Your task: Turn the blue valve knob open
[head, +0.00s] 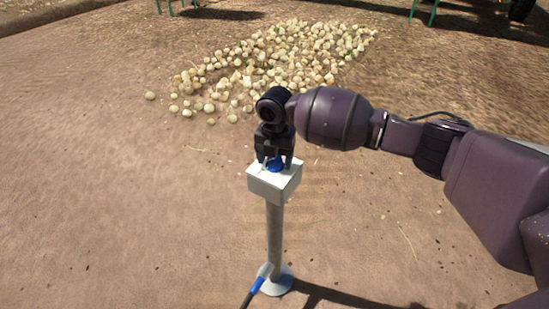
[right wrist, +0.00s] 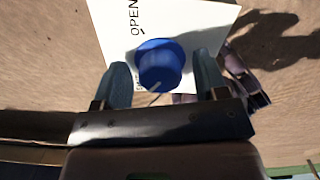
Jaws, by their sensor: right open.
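The blue valve knob (head: 275,165) sits on top of a white box (head: 274,187) on a grey post. In the head view my right gripper (head: 275,163) is directly above the box, pointing down, and hides part of the knob. In the right wrist view the knob (right wrist: 160,64) lies between the two fingertips of my right gripper (right wrist: 163,78), one on each side. The gripper is open; I cannot tell whether either finger touches the knob. The word "OPEN" shows on the white panel (right wrist: 185,20) beside the knob. My left gripper is not in view.
The grey post (head: 274,240) stands on a round base (head: 277,281) with a blue-ended hose (head: 257,284) at its foot. A pile of onions (head: 270,65) lies on the bare ground behind. Ground on the left is clear.

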